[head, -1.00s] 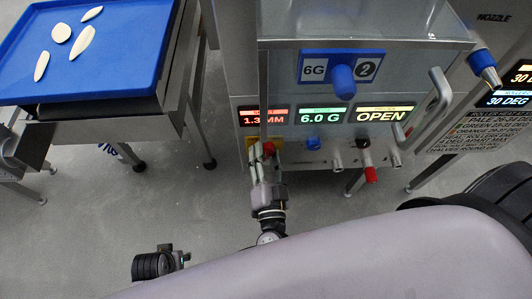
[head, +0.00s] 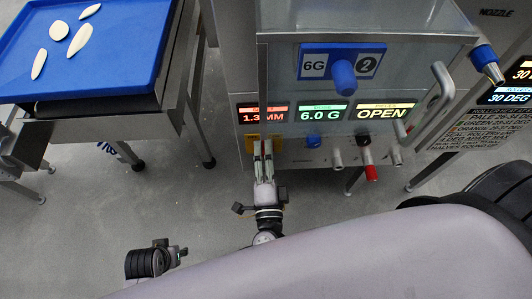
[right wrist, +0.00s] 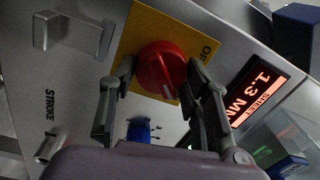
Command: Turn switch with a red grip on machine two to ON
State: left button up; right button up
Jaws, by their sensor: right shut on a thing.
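The red grip (right wrist: 160,66) of the switch sits on a yellow plate (right wrist: 143,32) in the right wrist view. The word OFF is printed on the plate to its right; no ON label shows. A white mark on the grip points down in the picture. My right gripper (right wrist: 161,80) has a finger on each side of the grip and is shut on it. In the head view my right gripper (head: 262,148) reaches the yellow plate at the lower left of machine two (head: 345,62), hiding the grip. My left gripper (head: 178,252) shows small at the lower left, its fingers unclear.
Displays reading 1.3 MM, 6.0 G and OPEN (head: 386,112) run across the machine's front. Below them are a blue knob (head: 312,141) and a red-tipped lever (head: 371,172). A blue tray (head: 120,75) with several pale pieces stands on a table at the left.

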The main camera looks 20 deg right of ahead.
dwell(0.5)
jog(key=o, duration=1.2)
jog(key=shift+c, duration=0.2)
jog(key=v, duration=1.2)
